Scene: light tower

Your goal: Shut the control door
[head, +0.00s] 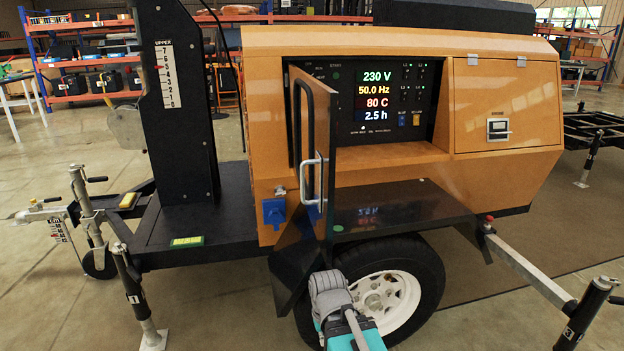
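The control door (322,130) stands open at the left side of the control panel opening. It is swung out toward me and seen nearly edge-on, with a dark frame. A silver bar handle (313,182) is on its face. The lit control panel (392,100) is exposed to the right of the door, showing 230 V, 50.0 Hz, 80 C and 2.5 h. Part of my arm (330,290) shows at the bottom, below the door. I see no gripper fingers.
The orange cabinet (500,140) has a closed hatch with a latch on the right. A dark fender (400,205) sits over a wheel (385,295) below the panel. The black mast (185,130) stands on the left. Outriggers (583,318) stick out at the front corners.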

